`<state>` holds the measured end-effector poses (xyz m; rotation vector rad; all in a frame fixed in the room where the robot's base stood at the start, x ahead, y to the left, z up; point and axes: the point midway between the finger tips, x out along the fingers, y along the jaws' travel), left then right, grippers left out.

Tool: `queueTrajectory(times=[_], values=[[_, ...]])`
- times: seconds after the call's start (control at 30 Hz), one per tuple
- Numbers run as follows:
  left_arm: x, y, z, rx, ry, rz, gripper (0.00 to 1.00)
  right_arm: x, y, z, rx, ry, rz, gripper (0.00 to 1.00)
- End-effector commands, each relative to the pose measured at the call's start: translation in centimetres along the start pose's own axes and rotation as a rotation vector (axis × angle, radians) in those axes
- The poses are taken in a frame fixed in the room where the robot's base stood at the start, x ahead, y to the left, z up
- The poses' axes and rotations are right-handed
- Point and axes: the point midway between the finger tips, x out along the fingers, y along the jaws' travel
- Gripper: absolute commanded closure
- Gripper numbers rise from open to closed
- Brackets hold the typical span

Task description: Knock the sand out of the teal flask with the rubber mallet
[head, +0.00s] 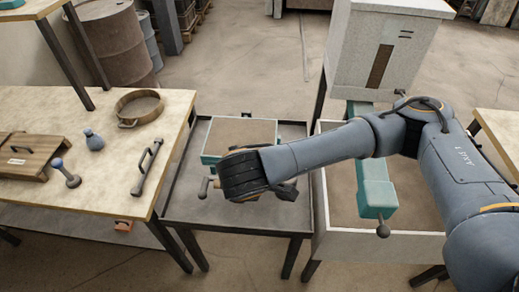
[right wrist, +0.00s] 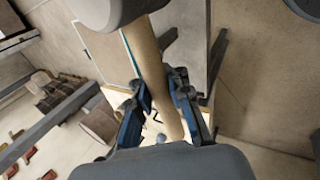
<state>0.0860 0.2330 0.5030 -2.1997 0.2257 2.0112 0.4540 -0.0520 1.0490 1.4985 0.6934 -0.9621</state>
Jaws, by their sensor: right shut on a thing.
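A teal flask (head: 210,160) filled with brown sand sits on the dark tray table; a knobbed pin sticks out at its near left corner. My right arm reaches over it from the right, and my dark right gripper (head: 245,180) is above its near edge, hiding part of it. In the right wrist view, my right gripper (right wrist: 163,100) is shut on the tan handle of the mallet (right wrist: 147,50); its grey head shows at the top edge. In the head view I cannot make out the mallet clearly. Whether it touches the flask I cannot tell. My left gripper is not in view.
Another teal piece (head: 377,195) lies across the pale sand bin (head: 330,252) at right, partly under my arm. A wooden table (head: 60,110) at left holds a round sieve (head: 128,122), a wooden box (head: 30,172) and hand tools. A grey cabinet (head: 350,60) stands behind.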

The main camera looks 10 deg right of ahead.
Motion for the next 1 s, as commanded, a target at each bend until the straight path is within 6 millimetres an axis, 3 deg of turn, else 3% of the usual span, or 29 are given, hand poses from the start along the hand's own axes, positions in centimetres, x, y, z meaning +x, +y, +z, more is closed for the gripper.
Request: queueTrajectory(times=[0.2, 0.47, 0.8, 1.0], values=[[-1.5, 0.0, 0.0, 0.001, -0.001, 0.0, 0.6, 0.9, 2.3, -1.6, -0.296, 0.173, -0.003, 1.0], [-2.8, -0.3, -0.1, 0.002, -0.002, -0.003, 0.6, 2.8, 5.1, -2.0, -0.603, 0.348, -0.001, 1.0], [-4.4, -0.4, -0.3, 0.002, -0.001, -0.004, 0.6, 6.5, 7.9, 0.3, -0.925, 0.535, 0.003, 1.0], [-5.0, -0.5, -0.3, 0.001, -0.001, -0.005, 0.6, 8.3, 8.5, 2.1, -1.044, 0.6, 0.008, 1.0]])
